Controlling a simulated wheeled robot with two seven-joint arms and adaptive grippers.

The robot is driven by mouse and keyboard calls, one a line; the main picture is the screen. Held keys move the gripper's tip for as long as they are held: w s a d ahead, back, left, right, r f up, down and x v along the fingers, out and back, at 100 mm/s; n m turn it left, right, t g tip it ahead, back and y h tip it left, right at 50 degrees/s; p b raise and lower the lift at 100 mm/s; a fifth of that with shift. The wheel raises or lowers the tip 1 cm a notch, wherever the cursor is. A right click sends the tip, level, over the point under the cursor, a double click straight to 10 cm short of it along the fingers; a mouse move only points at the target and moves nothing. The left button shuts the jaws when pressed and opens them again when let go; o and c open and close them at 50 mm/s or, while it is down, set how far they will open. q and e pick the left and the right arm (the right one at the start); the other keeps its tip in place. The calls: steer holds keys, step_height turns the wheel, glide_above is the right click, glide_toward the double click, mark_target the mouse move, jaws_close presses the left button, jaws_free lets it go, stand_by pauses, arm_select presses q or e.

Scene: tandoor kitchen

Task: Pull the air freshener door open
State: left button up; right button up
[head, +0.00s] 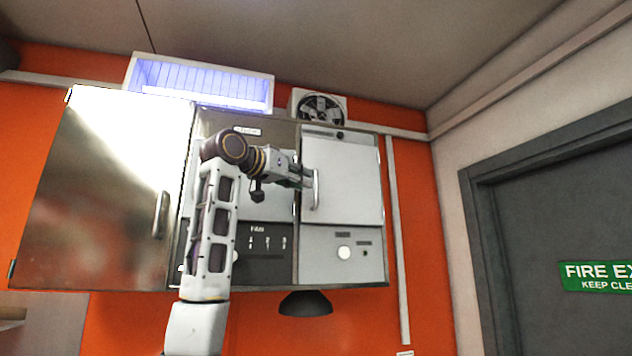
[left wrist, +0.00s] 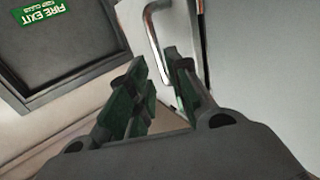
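The air freshener door (head: 345,180) is a pale panel on the right of the wall cabinet and looks closed in the head view. Its upright bar handle (head: 317,188) is on its left side. My left gripper (head: 308,182) is at this handle. In the left wrist view the handle (left wrist: 156,45) runs down toward the gap between the green-padded fingers of the left gripper (left wrist: 168,85). The fingers are apart, and I cannot tell whether they touch the bar. My right gripper is not in view.
A large metal door (head: 100,190) with its own handle is on the left. A dark fan panel (head: 262,240) sits beside my left arm. A lit blue unit (head: 200,82) and a round fan (head: 321,108) are above. A grey exit door (head: 560,220) is at right.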

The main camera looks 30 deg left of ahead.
mark_target(315, 183)
arm_select(q)
steer(key=shift+w+d+p, duration=0.25)
steer(key=shift+w+p, duration=0.3)
steer(key=shift+w, duration=1.15)
steer(key=shift+w+d+p, duration=0.2)
steer(key=shift+w+p, duration=0.35)
steer(key=shift+w, duration=1.15)
jaws_close()
